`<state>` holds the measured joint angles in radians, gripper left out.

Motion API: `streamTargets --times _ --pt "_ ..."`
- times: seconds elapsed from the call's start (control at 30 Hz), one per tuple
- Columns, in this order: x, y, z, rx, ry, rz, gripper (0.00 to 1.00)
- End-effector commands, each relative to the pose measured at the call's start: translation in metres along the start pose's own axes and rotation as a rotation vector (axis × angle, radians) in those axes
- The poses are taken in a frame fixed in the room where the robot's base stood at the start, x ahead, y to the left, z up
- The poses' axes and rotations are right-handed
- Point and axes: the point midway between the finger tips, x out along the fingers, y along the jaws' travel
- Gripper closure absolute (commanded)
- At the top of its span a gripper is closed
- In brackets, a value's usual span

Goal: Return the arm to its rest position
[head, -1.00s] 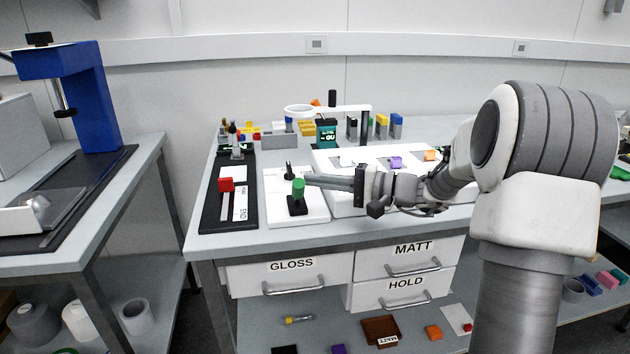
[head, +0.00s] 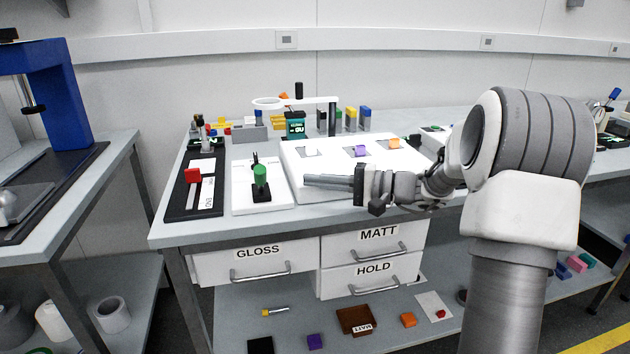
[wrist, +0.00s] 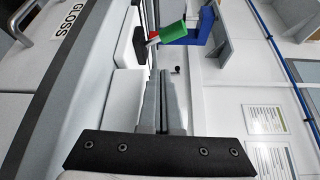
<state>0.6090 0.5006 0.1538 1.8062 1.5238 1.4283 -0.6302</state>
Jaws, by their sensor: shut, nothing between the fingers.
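My gripper (head: 308,179) is shut and empty in the head view. It points left over the front of the white light panel (head: 298,160) on the bench. Its tips are a short way right of the upright green knob (head: 260,176) on its black base, with a gap between. In the wrist view my shut fingers (wrist: 162,80) lie side by side above the dark gripper body, and the green knob (wrist: 172,32) shows beyond them. My arm is stretched out from the right; its elbow is bent.
A ring lamp (head: 268,103) stands behind the panel. Purple (head: 361,151) and orange (head: 394,143) pieces lie on the panel. Closed GLOSS (head: 258,262) and MATT (head: 380,243) drawers sit below. A blue press (head: 60,100) is far left.

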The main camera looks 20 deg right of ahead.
Motion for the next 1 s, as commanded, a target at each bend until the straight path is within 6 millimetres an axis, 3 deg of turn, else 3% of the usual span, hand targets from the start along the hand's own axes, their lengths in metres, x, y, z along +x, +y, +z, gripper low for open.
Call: streamTargets --times 0.27,0.4,0.47,0.67,0.83,1.0 --pt "0.001 0.000 0.001 -0.001 -0.001 0.003 1.00" --pt "0.010 -0.003 0.015 -0.015 -0.026 0.058 1.00" --pt "0.018 -0.004 0.030 -0.031 -0.049 0.115 1.00" --pt "0.037 -0.002 0.104 -0.131 -0.133 0.408 1.00" --pt "0.025 0.008 0.160 -0.239 -0.164 0.639 1.00" --pt "-0.004 0.022 0.207 -0.352 -0.167 0.840 1.00"
